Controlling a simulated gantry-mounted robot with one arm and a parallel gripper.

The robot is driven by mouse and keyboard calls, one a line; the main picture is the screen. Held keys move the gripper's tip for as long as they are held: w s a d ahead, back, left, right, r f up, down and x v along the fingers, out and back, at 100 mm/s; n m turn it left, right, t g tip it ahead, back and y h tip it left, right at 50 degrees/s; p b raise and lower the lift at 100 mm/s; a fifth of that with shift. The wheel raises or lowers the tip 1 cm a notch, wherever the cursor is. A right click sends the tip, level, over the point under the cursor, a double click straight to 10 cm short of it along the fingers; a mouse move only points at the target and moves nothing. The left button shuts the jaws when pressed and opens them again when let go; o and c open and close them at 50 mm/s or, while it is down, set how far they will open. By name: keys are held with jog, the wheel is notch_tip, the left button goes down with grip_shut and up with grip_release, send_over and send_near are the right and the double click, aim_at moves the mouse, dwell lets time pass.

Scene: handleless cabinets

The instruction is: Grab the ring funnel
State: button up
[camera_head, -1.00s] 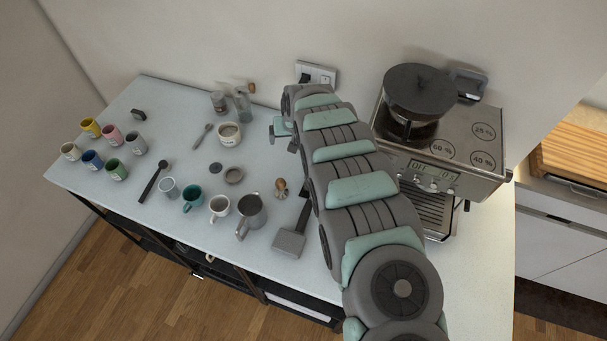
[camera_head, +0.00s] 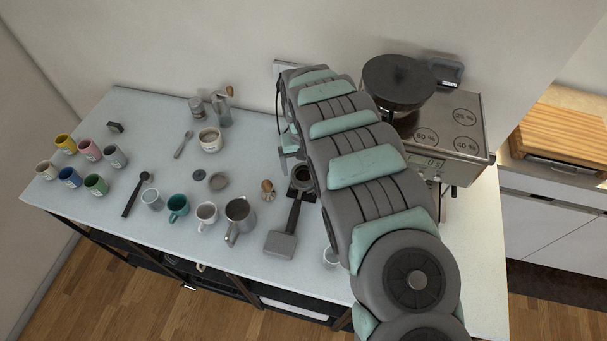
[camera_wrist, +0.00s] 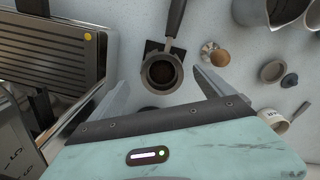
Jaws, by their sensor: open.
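My gripper (camera_wrist: 160,82) is open in the wrist view, one finger to each side of a dark round ring (camera_wrist: 162,62) with a deep dark centre. That ring sits at the end of a black handle (camera_wrist: 175,17), over a dark square base; no finger visibly touches it. It also shows in the head view (camera_head: 303,175), beside my arm. A shallow grey ring (camera_wrist: 271,71) lies apart, right of the fingers; in the head view it lies mid-table (camera_head: 218,180). I cannot tell for certain which is the ring funnel. My arm hides most of the gripper in the head view.
A wooden-topped tamper (camera_head: 268,189) stands close by the handled ring. A metal pitcher (camera_head: 240,214) and several cups stand further left. The coffee machine (camera_head: 462,130) stands on the right; it fills the left of the wrist view.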

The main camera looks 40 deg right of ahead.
aim_at(304, 177)
jog(key=shift+w+d+f+p, duration=0.1)
jog(key=shift+w+f+p, duration=0.15)
jog(key=shift+f, duration=0.55)
jog(key=shift+w+f+p, duration=0.15)
jog(key=shift+w+f, duration=0.05)
jog(key=shift+f, duration=0.6)
jog(key=shift+s+f, duration=0.1)
jog(key=shift+f, duration=0.8)
jog(key=shift+d, duration=0.1)
jog(key=shift+c, duration=0.4)
jog(key=c, duration=1.3)
